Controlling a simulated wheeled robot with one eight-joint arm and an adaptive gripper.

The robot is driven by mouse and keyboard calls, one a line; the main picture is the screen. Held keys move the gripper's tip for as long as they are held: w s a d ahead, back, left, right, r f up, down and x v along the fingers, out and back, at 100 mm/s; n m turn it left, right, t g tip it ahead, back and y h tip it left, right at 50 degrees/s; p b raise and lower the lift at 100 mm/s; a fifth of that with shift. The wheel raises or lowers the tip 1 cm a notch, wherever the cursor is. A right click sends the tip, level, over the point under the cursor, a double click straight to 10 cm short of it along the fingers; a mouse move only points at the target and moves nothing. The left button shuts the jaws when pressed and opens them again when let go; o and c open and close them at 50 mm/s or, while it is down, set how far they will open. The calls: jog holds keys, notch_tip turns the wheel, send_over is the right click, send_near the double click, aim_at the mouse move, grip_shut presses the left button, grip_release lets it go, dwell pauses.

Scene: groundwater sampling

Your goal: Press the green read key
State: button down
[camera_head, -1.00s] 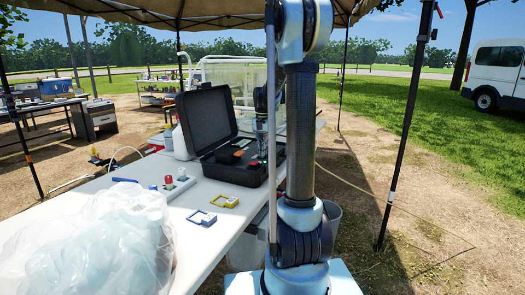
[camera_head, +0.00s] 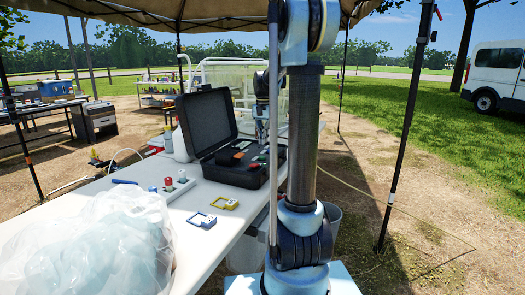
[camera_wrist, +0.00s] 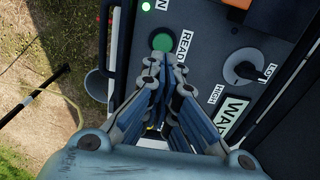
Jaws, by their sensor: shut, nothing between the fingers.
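The green read key (camera_wrist: 161,41) is a round button on a dark panel, next to a label READ in the wrist view. My gripper (camera_wrist: 165,68) is shut and empty, its fingertips just below the key in that picture. The key's face shows uncovered; I cannot tell the height of the tips above the panel. In the head view the panel lies in an open black case (camera_head: 207,118) on the white table (camera_head: 222,243). There my arm's column hides part of the case and of the gripper.
A clear plastic bag (camera_head: 95,245), a yellow frame (camera_head: 225,203) and a blue frame (camera_head: 202,220) lie on the table.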

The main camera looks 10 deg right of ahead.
notch_tip(320, 180, up, 7)
dwell(0.3)
dwell(0.6)
jog(key=s+f+n+t, duration=0.1)
jog(key=s+f+n, duration=0.15)
jog(key=s, duration=0.75)
jog(key=s+f+n, duration=0.1)
jog(key=s+f, duration=0.2)
jog(key=s, duration=0.8)
jog(key=s+f+n+t, duration=0.1)
jog(key=s+f+n, duration=0.2)
jog(key=s+f, duration=1.3)
jog(key=shift+s+a+f, duration=0.2)
jog(key=shift+s+a, duration=0.15)
jog(key=shift+s, duration=0.05)
jog(key=shift+n, duration=0.25)
jog(key=shift+w+f, duration=0.2)
jog(key=shift+w, duration=0.25)
